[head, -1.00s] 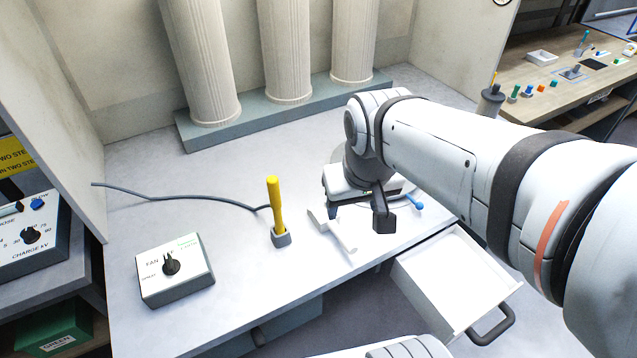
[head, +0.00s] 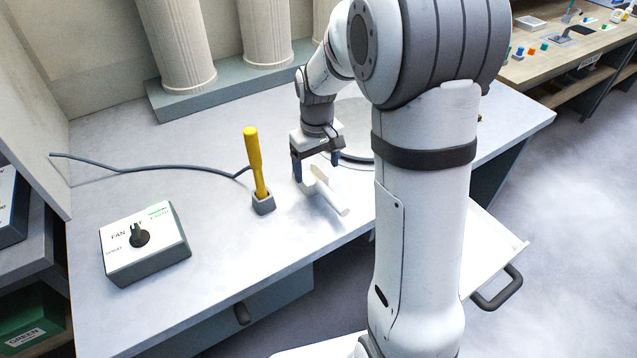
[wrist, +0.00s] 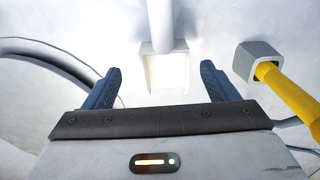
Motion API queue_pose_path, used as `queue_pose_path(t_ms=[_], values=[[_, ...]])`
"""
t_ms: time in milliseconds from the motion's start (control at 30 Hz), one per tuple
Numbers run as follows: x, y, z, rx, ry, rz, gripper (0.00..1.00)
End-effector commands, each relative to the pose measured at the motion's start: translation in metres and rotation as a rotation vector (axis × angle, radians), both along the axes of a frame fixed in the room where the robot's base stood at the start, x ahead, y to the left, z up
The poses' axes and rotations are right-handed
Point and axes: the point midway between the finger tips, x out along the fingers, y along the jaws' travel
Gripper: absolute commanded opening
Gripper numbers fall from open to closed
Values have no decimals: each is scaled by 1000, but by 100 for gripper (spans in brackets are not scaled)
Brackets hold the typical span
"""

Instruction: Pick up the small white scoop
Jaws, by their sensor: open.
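The small white scoop (head: 331,196) lies on the pale worktop, its handle pointing toward the front right. In the wrist view its square, shallow head (wrist: 167,72) lies between and just beyond my fingertips, with the handle running away toward the top edge. My gripper (head: 316,166) is open, pointing down over the scoop's head end. Its two blue fingers also show in the wrist view (wrist: 160,74), one on each side of the head, with nothing held. I cannot tell the exact height of the fingertips above the worktop. Part of the head is hidden behind my gripper in the head view.
A yellow-handled tool (head: 254,160) stands in a grey holder (head: 263,204) close left of the scoop. A control box (head: 145,243) sits at the front left, with a cable (head: 150,164) behind it. A round grey plate (head: 356,148) lies behind right. An open drawer (head: 487,245) juts out at right.

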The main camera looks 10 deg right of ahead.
Motion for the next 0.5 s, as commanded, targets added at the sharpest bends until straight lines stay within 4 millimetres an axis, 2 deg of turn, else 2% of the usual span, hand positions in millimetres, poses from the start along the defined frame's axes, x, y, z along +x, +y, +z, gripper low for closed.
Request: queue_pose_path(t_ms=[300, 500], values=[[1, 5, -45, 0, 4, 0, 80], [2, 6, -52, 0, 0, 0, 80]])
